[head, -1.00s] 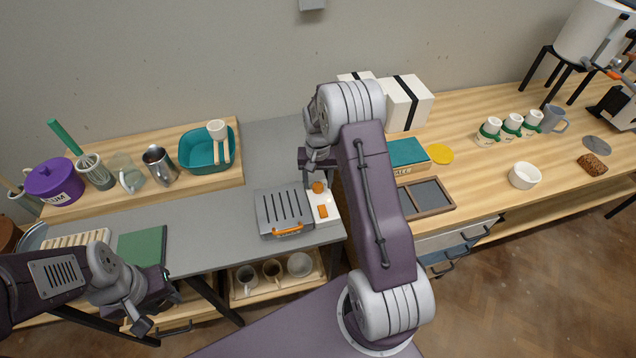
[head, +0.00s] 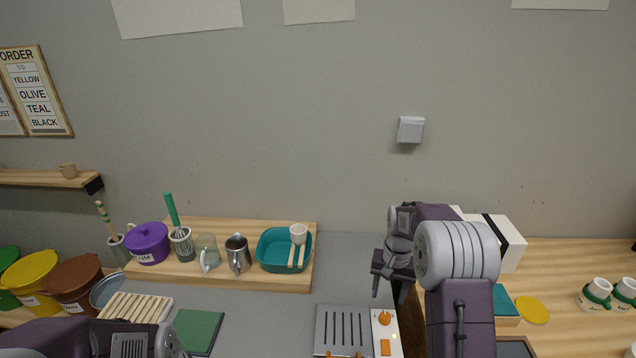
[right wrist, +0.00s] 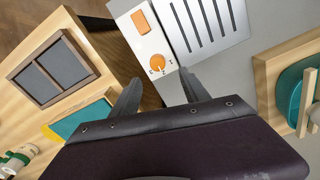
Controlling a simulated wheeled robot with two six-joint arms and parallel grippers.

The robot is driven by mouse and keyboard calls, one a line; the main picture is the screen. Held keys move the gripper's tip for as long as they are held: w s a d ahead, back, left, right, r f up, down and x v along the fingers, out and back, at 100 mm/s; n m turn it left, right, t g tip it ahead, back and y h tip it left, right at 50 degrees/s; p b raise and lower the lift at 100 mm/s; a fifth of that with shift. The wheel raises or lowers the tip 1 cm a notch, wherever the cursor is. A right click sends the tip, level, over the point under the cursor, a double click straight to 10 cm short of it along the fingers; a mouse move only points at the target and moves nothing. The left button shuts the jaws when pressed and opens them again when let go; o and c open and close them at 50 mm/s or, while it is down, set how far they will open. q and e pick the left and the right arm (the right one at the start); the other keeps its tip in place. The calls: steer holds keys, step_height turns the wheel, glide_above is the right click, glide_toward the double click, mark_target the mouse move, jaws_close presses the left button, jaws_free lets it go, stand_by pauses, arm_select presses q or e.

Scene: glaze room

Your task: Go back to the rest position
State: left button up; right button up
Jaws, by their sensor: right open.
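My right gripper (head: 384,288) hangs in front of the wall, above the back of the counter, with its arm rising from the bottom right. In the right wrist view its two fingers (right wrist: 160,92) are apart with nothing between them. Below it is a grey slotted appliance (head: 343,330) with an orange knob and button, which also shows in the right wrist view (right wrist: 212,25). My left arm shows only in part at the bottom left of the head view; its gripper is out of the frame.
A wooden board (head: 205,278) holds a purple pot (head: 148,243), a whisk in a cup, a metal pitcher (head: 238,254) and a teal basin (head: 270,246). A white box (head: 508,240) stands right of my right arm. Green-banded mugs (head: 594,294) stand far right.

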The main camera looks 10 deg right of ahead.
steer(key=s+a+r+n, duration=0.2)
steer(key=s+a+r, duration=0.3)
steer(key=a, duration=0.2)
steer(key=s+a+f+n, duration=0.1)
steer(key=s+f, duration=0.1)
steer(key=s, duration=0.5)
steer(key=s+a+f+n+t, duration=0.1)
steer(key=s+a+f+n, duration=0.1)
steer(key=s, duration=0.4)
steer(key=shift+s+a+f, duration=0.3)
steer(key=shift+s+f, duration=0.05)
steer(key=shift+f, duration=0.05)
